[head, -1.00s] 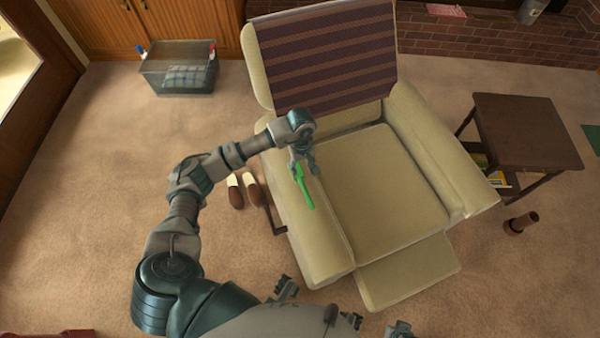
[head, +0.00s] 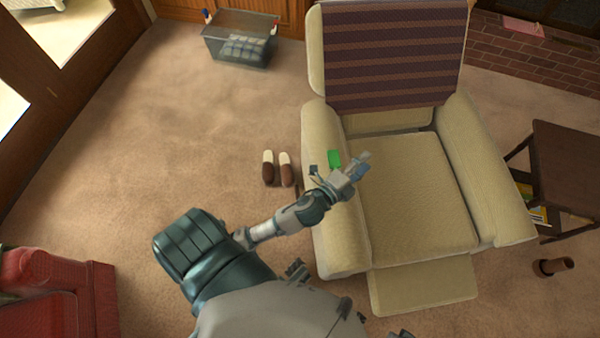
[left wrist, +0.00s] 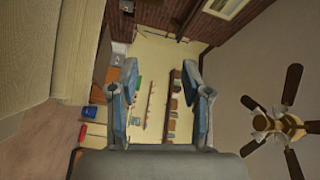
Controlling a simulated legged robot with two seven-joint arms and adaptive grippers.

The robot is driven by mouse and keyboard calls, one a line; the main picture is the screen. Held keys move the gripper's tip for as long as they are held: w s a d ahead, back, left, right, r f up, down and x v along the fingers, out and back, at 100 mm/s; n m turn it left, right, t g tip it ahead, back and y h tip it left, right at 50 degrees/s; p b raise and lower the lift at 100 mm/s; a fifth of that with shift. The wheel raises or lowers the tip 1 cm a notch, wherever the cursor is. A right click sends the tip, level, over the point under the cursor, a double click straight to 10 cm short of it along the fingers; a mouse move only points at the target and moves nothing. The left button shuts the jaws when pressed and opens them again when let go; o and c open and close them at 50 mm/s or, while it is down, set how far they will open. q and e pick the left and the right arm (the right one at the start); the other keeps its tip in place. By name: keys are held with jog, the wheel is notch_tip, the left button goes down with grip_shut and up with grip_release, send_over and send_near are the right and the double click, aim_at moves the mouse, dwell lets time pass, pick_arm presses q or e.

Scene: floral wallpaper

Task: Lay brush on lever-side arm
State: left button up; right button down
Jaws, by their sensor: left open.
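The green brush (head: 334,159) lies on the left arm (head: 340,240) of the beige recliner. Only a green part shows; the rest seems hidden behind my gripper. A dark bit of the lever (head: 299,192) shows at this arm's outer side, mostly covered by my arm. My left gripper (head: 362,163) is open over the arm's inner edge, just right of the green part, and appears apart from it. In the left wrist view the open fingers (left wrist: 163,95) have nothing between them, and the brush does not show.
The recliner seat (head: 410,190) is bare, with a striped cloth (head: 395,55) over the backrest. Slippers (head: 277,168) lie on the carpet to the left. A plastic bin (head: 240,40) stands behind, a dark side table (head: 570,165) at right, a red chair (head: 60,295) at lower left.

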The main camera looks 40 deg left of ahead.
pick_arm(q)
jog(key=s+a+f+n+g+y, duration=0.35)
jog(key=s+f+n, duration=0.2)
jog(key=f, duration=0.25)
jog(key=s+f+n+g, duration=0.4)
jog(key=s+f+g, duration=0.2)
jog(key=s, duration=0.5)
jog(key=s+a+f+n+g+h, duration=0.1)
jog(key=s+f+n+g, duration=0.4)
jog(key=s, duration=0.6)
jog(key=shift+s+a+f+g, duration=0.15)
jog(key=shift+s+f+g, duration=0.2)
jog(key=shift+f+g, duration=0.2)
jog(key=shift+h, duration=0.25)
